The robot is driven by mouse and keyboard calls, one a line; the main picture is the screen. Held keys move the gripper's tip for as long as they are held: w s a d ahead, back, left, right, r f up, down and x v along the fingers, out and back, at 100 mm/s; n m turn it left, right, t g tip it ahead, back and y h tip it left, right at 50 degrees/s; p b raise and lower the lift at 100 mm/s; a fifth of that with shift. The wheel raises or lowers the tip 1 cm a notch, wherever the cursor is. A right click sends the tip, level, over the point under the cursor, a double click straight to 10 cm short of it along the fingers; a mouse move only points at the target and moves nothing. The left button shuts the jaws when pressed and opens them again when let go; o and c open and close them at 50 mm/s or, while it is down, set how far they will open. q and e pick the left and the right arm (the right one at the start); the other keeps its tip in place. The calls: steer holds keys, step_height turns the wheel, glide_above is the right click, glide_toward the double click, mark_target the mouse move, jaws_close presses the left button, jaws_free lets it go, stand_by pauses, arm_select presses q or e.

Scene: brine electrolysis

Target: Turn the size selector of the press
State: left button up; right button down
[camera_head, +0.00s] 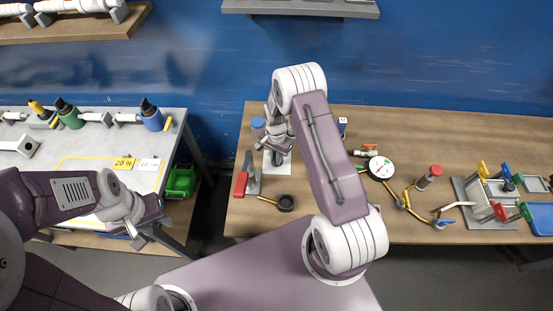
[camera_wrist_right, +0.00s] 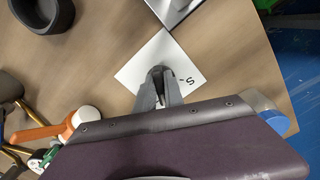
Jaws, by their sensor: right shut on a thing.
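A white plate (camera_head: 282,168) lies on the wooden table beside a grey upright device with a red handle (camera_head: 241,184), which looks like the press. In the right wrist view the plate (camera_wrist_right: 186,62) bears an "S" mark. My right gripper (camera_head: 277,147) reaches down over this plate. It also shows in the right wrist view (camera_wrist_right: 159,84), its fingers shut at the plate's middle on what appears to be the size selector, which they mostly hide. My left gripper (camera_head: 143,222) hangs in front of the left table; its finger gap is unclear.
A black ring (camera_head: 286,203) lies in front of the plate, and a blue-capped container (camera_head: 258,124) stands behind it. A round gauge (camera_head: 380,168), a red-capped bottle (camera_head: 429,177) and a clamp rig stand to the right. A green bin (camera_head: 180,183) sits between the tables.

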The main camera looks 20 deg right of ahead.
steer(key=shift+w+r+m+b, duration=0.15)
steer(key=shift+m+b, duration=0.25)
steer(key=shift+m, duration=1.1)
steer(key=c, duration=1.5)
jaws_free()
steer(key=shift+o, duration=0.3)
steer(key=shift+a, duration=0.1)
step_height(320, 180, up, 9)
steer(key=shift+f+b, duration=0.15)
steer(key=shift+b, duration=0.8)
